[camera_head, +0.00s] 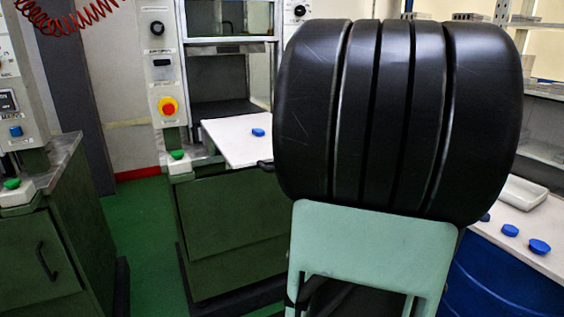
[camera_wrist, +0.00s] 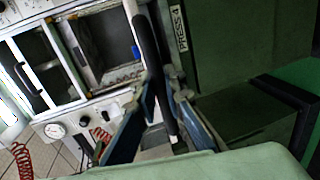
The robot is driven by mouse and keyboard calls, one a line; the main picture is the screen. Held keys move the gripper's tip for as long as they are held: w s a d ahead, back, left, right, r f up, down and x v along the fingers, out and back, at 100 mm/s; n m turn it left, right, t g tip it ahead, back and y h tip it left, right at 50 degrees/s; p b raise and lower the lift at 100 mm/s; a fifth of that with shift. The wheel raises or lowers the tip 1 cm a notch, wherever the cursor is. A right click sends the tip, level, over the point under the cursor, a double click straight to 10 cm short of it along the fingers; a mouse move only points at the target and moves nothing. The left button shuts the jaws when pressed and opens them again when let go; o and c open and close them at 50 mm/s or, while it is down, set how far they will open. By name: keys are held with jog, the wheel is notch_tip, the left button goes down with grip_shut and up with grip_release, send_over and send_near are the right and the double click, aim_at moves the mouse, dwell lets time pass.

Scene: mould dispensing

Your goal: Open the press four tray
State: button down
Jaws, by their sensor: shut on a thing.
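My gripper (camera_wrist: 162,84) shows in the wrist view, with its two blue-padded fingers shut on a black bar handle (camera_wrist: 146,42). The handle runs between the fingertips, beside a green panel with a PRESS 4 label (camera_wrist: 181,29). I cannot tell from this view how far the press four tray is pulled out. In the head view my gripper is hidden behind my own dark and pale green arm links. There, a white tray (camera_head: 232,144) with a blue disc (camera_head: 258,132) sticks out of the middle press, and a black handle end (camera_head: 265,166) shows at its right.
The middle press has a red emergency button (camera_head: 168,106) and a green button (camera_head: 177,155). Another green press cabinet (camera_head: 45,258) stands at the left. At the right, a white worktop (camera_head: 520,232) holds blue discs and a white dish (camera_head: 524,191). Green floor (camera_head: 140,240) lies open between the cabinets.

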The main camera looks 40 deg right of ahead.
jog(key=shift+s+a, duration=0.1)
jog(key=shift+s, duration=0.3)
jog(key=c, duration=2)
grip_release()
jog(key=shift+o, duration=0.2)
